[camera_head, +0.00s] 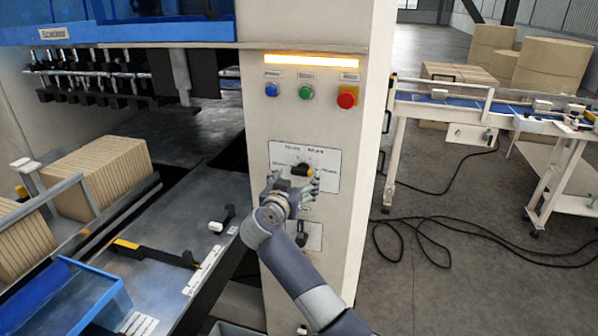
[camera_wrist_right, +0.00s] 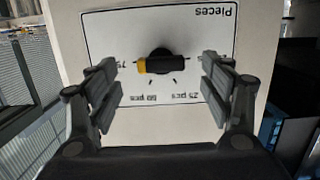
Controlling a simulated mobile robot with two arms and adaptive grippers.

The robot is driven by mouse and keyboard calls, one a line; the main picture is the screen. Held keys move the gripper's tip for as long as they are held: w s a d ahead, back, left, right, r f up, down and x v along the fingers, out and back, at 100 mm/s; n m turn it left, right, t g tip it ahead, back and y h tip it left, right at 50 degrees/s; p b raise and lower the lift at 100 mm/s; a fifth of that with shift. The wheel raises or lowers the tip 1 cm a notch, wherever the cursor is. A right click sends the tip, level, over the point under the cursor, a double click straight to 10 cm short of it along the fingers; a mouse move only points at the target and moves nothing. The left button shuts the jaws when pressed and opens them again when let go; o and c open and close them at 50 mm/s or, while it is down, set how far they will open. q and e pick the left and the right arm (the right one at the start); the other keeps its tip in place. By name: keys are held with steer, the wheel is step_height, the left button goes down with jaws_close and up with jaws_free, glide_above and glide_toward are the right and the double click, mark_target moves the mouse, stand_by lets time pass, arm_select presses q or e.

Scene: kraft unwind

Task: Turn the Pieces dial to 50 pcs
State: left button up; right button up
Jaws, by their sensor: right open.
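The Pieces dial (camera_head: 301,169) is a black knob with a yellow end on a white label plate on the machine's column. It also shows in the right wrist view (camera_wrist_right: 162,63), where the picture is upside down. There its bar lies level, with the yellow end to the left, towards a partly hidden mark that seems to read 75. The 50 pcs (camera_wrist_right: 143,98) and 25 pcs (camera_wrist_right: 180,96) marks show below it. My right gripper (camera_head: 293,184) is open in front of the plate, its fingers (camera_wrist_right: 160,85) on either side of the dial, apart from it. My left gripper is not in view.
Blue (camera_head: 271,89), green (camera_head: 306,91) and red (camera_head: 347,97) buttons sit above the plate. A black switch (camera_head: 301,234) is on a lower plate. Kraft stacks (camera_head: 100,167) stand at the left; a conveyor (camera_head: 470,108) is at the right. Cables (camera_head: 430,240) lie on the floor.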

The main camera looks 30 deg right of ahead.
mark_target(301, 175)
steer(key=x, duration=0.4)
steer(key=shift+w+p, duration=0.15)
steer(key=shift+p, duration=0.25)
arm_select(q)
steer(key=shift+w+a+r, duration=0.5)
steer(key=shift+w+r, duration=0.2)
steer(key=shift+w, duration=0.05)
arm_select(e)
steer(key=shift+w+d+f, duration=0.1)
steer(key=shift+w+d, duration=0.2)
steer(key=c, duration=1.1)
steer(key=shift+n, duration=0.4)
steer(key=shift+c, duration=0.2)
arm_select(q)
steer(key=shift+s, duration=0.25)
arm_select(e)
steer(key=n, duration=0.3)
steer(key=shift+s+g+h, duration=0.1)
steer(key=shift+g+h, duration=0.2)
steer(key=shift+n, duration=0.9)
steer(key=shift+n+h, duration=0.5)
steer(key=shift+n, duration=0.8)
